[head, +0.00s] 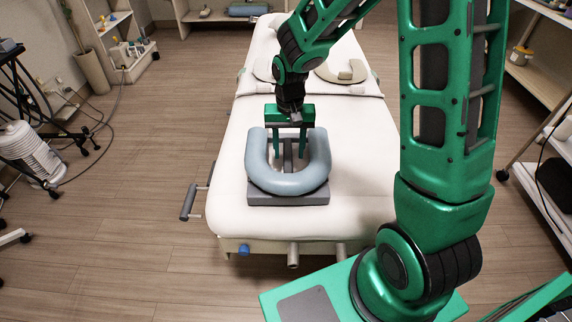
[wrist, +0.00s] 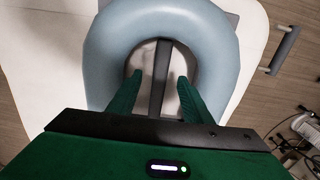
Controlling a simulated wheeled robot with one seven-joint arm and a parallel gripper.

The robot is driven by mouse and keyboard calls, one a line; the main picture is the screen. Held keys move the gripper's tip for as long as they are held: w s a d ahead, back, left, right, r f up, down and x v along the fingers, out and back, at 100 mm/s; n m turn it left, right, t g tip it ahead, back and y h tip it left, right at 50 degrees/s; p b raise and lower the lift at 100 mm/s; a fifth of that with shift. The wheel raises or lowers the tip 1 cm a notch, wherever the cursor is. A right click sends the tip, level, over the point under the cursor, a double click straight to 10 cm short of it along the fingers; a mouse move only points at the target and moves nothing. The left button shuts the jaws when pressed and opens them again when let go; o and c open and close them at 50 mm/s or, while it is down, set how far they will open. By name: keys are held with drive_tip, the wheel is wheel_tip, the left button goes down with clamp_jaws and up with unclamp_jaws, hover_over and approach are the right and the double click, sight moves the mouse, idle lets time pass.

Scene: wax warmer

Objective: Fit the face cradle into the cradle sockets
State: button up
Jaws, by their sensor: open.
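The face cradle (head: 288,181) is a blue-grey U-shaped cushion on a dark grey base, lying on the white massage table (head: 228,205) near its front end. Its open side faces away from the front edge. My gripper (head: 290,156) points down over the cradle's opening, fingers spread. In the wrist view, my gripper (wrist: 161,76) has a dark central bar of the face cradle (wrist: 111,42) between its fingers, with gaps visible on both sides. Fingertip depth is unclear. Short grey tubes (head: 293,257), which look like the cradle sockets, stick out of the table's front end.
A blue knob (head: 244,249) sits on the table's front end, and a grey handle (head: 188,203) sticks out at its left side. A beige U-shaped pad (head: 341,72) lies farther back. A white canister (head: 28,150) stands on the left floor. Shelves line the right.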

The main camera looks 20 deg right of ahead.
sight(288, 165)
drive_tip(key=shift+w+a+f, duration=0.1)
drive_tip(key=shift+f, duration=3.5)
drive_tip(key=shift+c, duration=0.6)
clamp_jaws()
